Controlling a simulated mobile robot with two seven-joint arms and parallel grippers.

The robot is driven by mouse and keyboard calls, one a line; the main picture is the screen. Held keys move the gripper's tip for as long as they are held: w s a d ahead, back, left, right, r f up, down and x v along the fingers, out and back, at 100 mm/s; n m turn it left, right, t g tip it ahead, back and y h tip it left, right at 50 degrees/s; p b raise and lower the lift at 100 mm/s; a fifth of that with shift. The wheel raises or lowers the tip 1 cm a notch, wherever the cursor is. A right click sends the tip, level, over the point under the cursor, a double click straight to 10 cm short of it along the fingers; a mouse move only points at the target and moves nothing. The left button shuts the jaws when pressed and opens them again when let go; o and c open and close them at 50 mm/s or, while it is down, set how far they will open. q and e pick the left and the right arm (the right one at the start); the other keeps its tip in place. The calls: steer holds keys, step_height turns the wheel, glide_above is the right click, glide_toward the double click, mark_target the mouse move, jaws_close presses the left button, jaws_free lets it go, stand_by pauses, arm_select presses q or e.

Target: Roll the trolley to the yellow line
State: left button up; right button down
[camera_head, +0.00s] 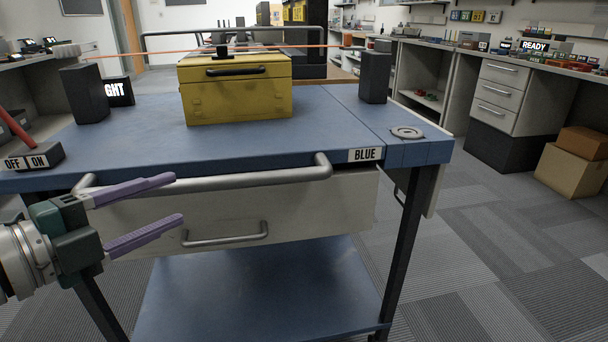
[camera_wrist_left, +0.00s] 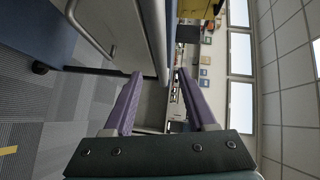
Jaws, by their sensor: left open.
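The trolley (camera_head: 300,138) has a blue top, a BLUE label, a pale drawer and a blue lower shelf. Its grey push handle (camera_head: 250,177) runs along the near edge. My left gripper (camera_head: 178,199) is open and empty, with purple fingers in front of the drawer near the handle's left part. It does not visibly grip the handle. In the left wrist view, the drawer front (camera_wrist_left: 112,30) is at upper left, and the open fingers point past it. A short yellow strip, perhaps the yellow line (camera_wrist_left: 8,150), shows on the carpet at lower left. My right gripper is out of view.
A yellow toolbox (camera_head: 235,95) stands on the trolley, with an orange cord stretched above it between dark posts. A switch box (camera_head: 35,157) is at left. Drawers, a dark box and cardboard boxes (camera_head: 572,170) line the right. Grey carpet (camera_head: 470,240) is clear right of the trolley.

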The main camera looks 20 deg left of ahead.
mark_target(203, 187)
arm_select(q)
steer(key=b+x, duration=0.2)
steer(key=x, duration=0.6)
steer(key=shift+w+d, duration=0.1)
steer(key=shift+w, duration=0.25)
jaws_close()
stand_by(1.0)
